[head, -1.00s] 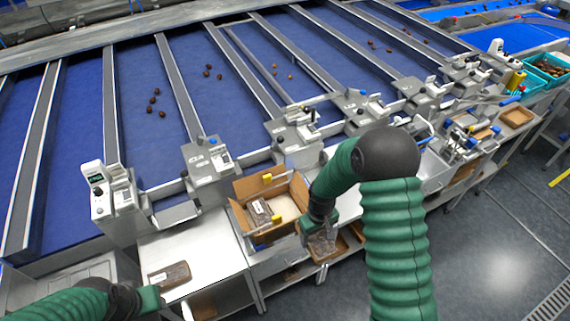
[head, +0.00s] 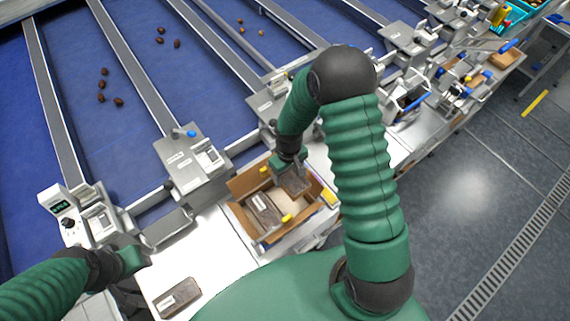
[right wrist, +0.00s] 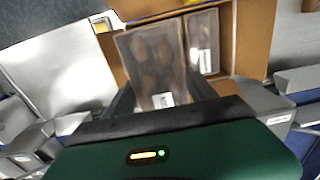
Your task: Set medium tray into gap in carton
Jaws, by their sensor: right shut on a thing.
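The open cardboard carton (head: 243,224) stands on the steel bench in the head view. One packed tray (head: 262,210) lies in its left part, and a pale bare area shows beside it. My right gripper (head: 290,172) is shut on the medium tray (head: 296,181), over the carton's far side. In the right wrist view, the held tray (right wrist: 152,62) has a clear lid over dark dates and a white label. The packed tray (right wrist: 203,42) shows beside it inside the carton. My left gripper (head: 137,262) is near the bench's left end; its fingertips are not clear.
Another packed tray (head: 178,297) lies on the bench at the lower left. Weighing units (head: 190,160) and the blue conveyor (head: 120,60) with scattered dates lie behind the bench.

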